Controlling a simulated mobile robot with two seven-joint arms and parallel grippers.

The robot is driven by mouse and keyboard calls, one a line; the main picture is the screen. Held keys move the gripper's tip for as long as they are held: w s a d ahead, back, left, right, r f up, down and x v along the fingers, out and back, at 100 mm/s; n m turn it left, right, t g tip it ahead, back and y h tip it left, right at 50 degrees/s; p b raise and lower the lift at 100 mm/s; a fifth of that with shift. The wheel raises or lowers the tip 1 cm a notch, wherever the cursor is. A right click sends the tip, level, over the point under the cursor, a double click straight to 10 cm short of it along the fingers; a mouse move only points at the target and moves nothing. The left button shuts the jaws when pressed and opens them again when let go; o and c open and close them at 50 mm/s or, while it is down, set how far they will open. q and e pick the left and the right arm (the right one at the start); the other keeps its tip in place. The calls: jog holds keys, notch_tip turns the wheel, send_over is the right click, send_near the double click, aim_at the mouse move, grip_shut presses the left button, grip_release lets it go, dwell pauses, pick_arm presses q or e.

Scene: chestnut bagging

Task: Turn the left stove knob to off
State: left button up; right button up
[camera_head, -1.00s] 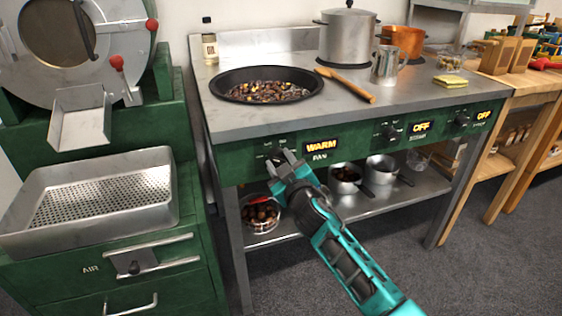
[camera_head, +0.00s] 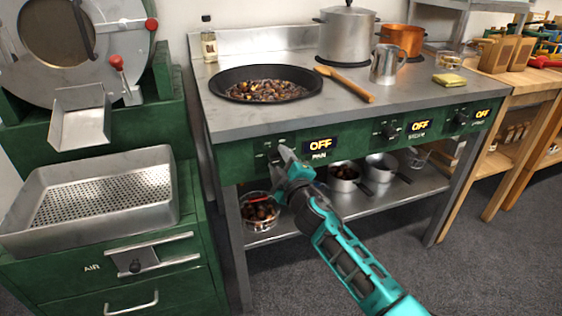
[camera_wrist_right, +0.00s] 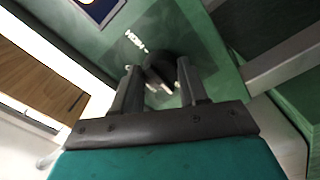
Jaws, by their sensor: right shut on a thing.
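The left stove knob (camera_wrist_right: 160,72) is a dark knob on the green front panel of the stove, below the pan's left side. The display (camera_head: 320,146) beside it, above the label PAN, reads OFF. My right gripper (camera_head: 281,158) is at this knob in the head view, and its fingers hide most of it. In the right wrist view the two dark fingers (camera_wrist_right: 160,90) stand on either side of the knob, shut on it. My left gripper is not in view.
A black pan of chestnuts (camera_head: 240,93) and a wooden spoon (camera_head: 345,84) lie on the stove top. Two more knobs sit to the right, with displays reading OFF. A lower shelf (camera_head: 375,205) holds bowls and pots. A green machine (camera_head: 185,165) stands at left.

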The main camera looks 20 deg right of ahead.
dwell(0.3)
jog(key=o, duration=1.1)
jog(key=shift+c, duration=0.2)
jog(key=shift+s, duration=0.1)
jog(key=shift+s, duration=0.35)
jog(key=s+p, duration=0.2)
jog(key=s, duration=1)
jog(key=shift+d, duration=0.25)
